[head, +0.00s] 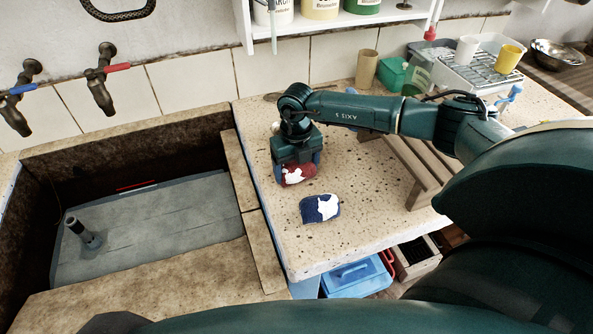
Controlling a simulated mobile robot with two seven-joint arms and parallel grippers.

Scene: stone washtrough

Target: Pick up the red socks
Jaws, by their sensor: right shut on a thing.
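The red socks (297,175), a small red bundle with a white patch, are on or just above the speckled stone counter (350,240), near its left edge. My right gripper (297,170) points down over them and is shut on them; its body hides their upper part. I cannot tell whether the bundle still touches the counter. My left gripper is not in view.
A dark blue and white sock bundle (320,208) lies just in front of the red one. The stone trough (150,225) with an upright pipe is at left. A wooden rack (415,165) stands at right. Cups and a dish tray (475,72) are at the back right.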

